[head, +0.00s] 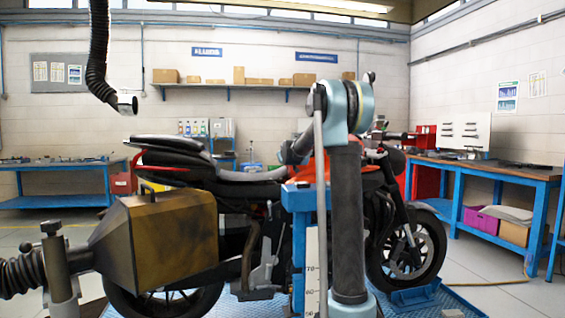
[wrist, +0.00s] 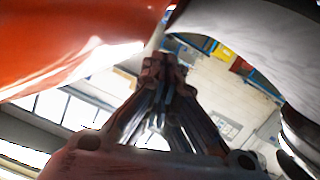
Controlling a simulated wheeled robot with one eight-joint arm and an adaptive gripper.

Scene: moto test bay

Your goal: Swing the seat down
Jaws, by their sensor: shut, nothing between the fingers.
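The black seat (head: 175,147) is on the rear half of the motorcycle, left of centre in the head view. Its rear end sits higher than its front, and I cannot tell whether it is hinged up. My gripper (wrist: 163,70) shows in the wrist view with its fingers together and nothing held. In the head view my gripper is not clearly seen; my arm stands in front of the motorcycle's middle. An orange-red glossy surface (wrist: 70,45) is close at upper left in the wrist view, and a pale curved surface (wrist: 245,40) is at upper right. The seat is not identifiable there.
A brownish-gold box-shaped hood (head: 165,240) stands in front of the motorcycle's rear. A black hose (head: 97,60) hangs at upper left. A blue post (head: 299,230) stands beside my arm. Blue workbenches stand left (head: 60,175) and right (head: 490,175).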

